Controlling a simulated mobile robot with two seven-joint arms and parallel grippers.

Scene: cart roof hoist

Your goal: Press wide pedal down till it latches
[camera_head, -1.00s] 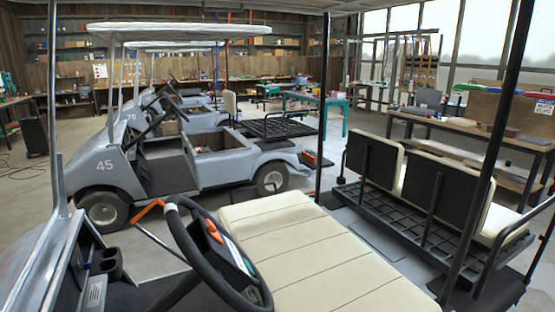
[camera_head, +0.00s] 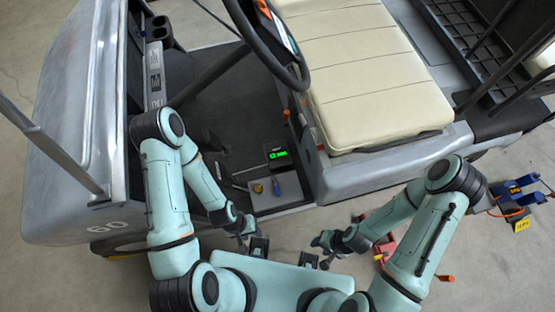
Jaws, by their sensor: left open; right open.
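In the head view I look down into the footwell (camera_head: 230,110) of the grey cart. Small dark pedal-like shapes (camera_head: 214,143) show low on its floor, partly behind my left arm. I cannot tell which is the wide pedal, or whether it is up or down. My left gripper (camera_head: 257,246) is open and empty, outside the cart, below the sill and apart from the pedals. My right gripper (camera_head: 311,259) is open and empty in front of my body, to the right of the left one.
The steering wheel (camera_head: 240,22) overhangs the footwell. The cream seat (camera_head: 350,75) is at right. A black box with a green display (camera_head: 278,155) stands by a grey plate (camera_head: 268,191) holding small tools. A blue jack-like device (camera_head: 520,190) is on the floor at right.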

